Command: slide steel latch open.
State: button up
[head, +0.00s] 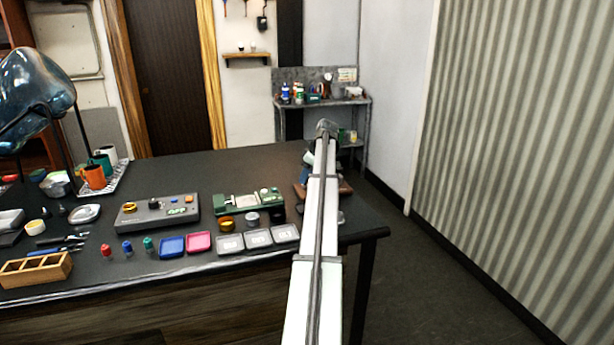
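A green device (248,202) with pale metal parts on top sits on the dark workbench, left of my arm. A steel latch cannot be made out at this size; I cannot tell whether one of these metal parts is it, or whether it is open. My white arm crosses the picture from the bottom centre to a grey joint above the bench's right end. My gripper is not visible; the far part of the arm is hidden behind the near link. A brown item (344,187) shows partly behind my arm.
A grey control box (157,212) stands left of the green device. Grey trays (258,237), a pink tray (199,242) and a blue tray (172,246) line the front. The bench's rear middle is clear.

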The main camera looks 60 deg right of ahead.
grip_shut()
jog(key=shift+a, duration=0.1)
dwell(0.3)
jog(key=shift+w+a, duration=0.8)
jog(key=shift+w, duration=0.05)
jog(key=shift+o, duration=0.8)
grip_release()
jog(key=v, duration=1.4)
jog(key=shift+f, duration=0.15)
